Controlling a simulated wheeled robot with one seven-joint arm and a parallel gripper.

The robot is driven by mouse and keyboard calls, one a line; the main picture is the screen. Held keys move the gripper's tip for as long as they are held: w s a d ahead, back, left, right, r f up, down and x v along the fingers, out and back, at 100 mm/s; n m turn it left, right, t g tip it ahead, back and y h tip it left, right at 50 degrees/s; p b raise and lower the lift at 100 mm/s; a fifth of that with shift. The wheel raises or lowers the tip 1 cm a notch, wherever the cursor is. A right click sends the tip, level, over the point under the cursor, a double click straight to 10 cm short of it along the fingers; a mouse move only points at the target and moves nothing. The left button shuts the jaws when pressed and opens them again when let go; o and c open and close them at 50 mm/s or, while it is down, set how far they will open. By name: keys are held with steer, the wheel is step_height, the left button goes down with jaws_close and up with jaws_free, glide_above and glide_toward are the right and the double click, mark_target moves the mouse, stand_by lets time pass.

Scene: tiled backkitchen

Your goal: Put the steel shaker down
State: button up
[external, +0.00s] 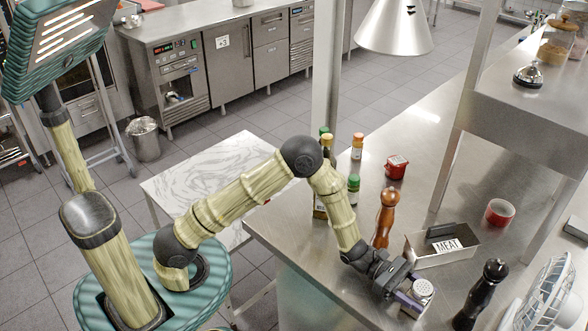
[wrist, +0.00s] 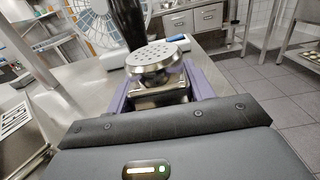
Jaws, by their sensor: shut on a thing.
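The steel shaker (external: 423,289) has a round, perforated metal top. It is between the fingers of my gripper (external: 408,298) at the front part of the steel counter. In the wrist view the shaker (wrist: 158,53) shows its domed, holed lid facing the camera, with the purple fingers of my gripper (wrist: 160,88) on both sides of its body. My gripper is shut on it. The shaker's underside is hidden, so I cannot tell whether it touches the counter (external: 290,236).
A black mill (external: 484,292) and a white fan (external: 545,295) stand to the right. A red tin (external: 396,167) and several bottles are farther back.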

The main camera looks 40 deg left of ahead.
steer(key=shift+f, duration=0.2)
steer(key=o, duration=1)
steer(key=shift+o, duration=0.2)
steer(key=shift+r, duration=0.1)
steer(key=shift+r, duration=0.15)
steer(key=shift+a, duration=0.3)
steer(key=a+b, duration=0.1)
steer(key=a, duration=0.9)
steer(key=shift+a, duration=0.75)
steer(key=shift+o, duration=0.5)
